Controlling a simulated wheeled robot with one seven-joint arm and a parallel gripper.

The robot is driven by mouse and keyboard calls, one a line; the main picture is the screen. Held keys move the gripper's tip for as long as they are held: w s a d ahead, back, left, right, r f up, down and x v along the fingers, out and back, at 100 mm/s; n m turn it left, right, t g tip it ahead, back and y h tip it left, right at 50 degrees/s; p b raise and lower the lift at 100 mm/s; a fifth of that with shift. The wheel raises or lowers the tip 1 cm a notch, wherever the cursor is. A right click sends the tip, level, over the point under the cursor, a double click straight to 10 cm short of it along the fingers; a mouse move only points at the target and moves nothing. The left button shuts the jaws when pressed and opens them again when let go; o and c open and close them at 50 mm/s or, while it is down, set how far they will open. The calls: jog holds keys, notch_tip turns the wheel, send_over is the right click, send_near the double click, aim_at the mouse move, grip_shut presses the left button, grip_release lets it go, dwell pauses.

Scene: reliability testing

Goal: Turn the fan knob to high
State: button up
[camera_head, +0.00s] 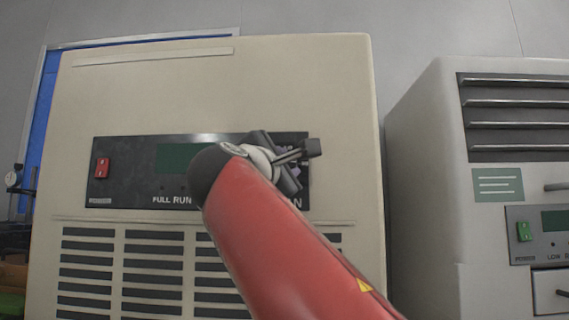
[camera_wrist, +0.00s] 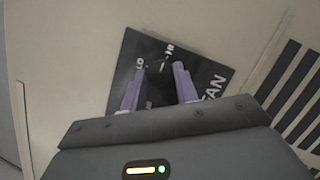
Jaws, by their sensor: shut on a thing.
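The fan knob (camera_wrist: 158,68) is a dark round shape on the black panel in the wrist view, near the white marks LO and HI and the word FAN. My gripper (camera_wrist: 159,74) has its two purple fingers on either side of the knob, shut on it. The pointer direction of the knob is too dark to tell. In the head view my red arm and my gripper (camera_head: 287,166) cover the right end of the control panel (camera_head: 128,158), so the knob is hidden there.
The beige cabinet (camera_head: 215,90) carries the panel, with a red switch (camera_head: 102,167) and a dark green display (camera_head: 178,157). Vent slots (camera_head: 153,265) lie below. A second cabinet (camera_head: 430,150) with a green switch (camera_head: 523,231) stands at right, across a narrow gap.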

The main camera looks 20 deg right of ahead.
jog(key=o, duration=1)
jog(key=shift+c, duration=0.2)
jog(key=b+v, duration=0.1)
jog(key=v, duration=0.6)
jog(key=shift+s+a+b, duration=0.2)
jog(key=shift+s+b, duration=0.15)
jog(key=shift+b, duration=0.05)
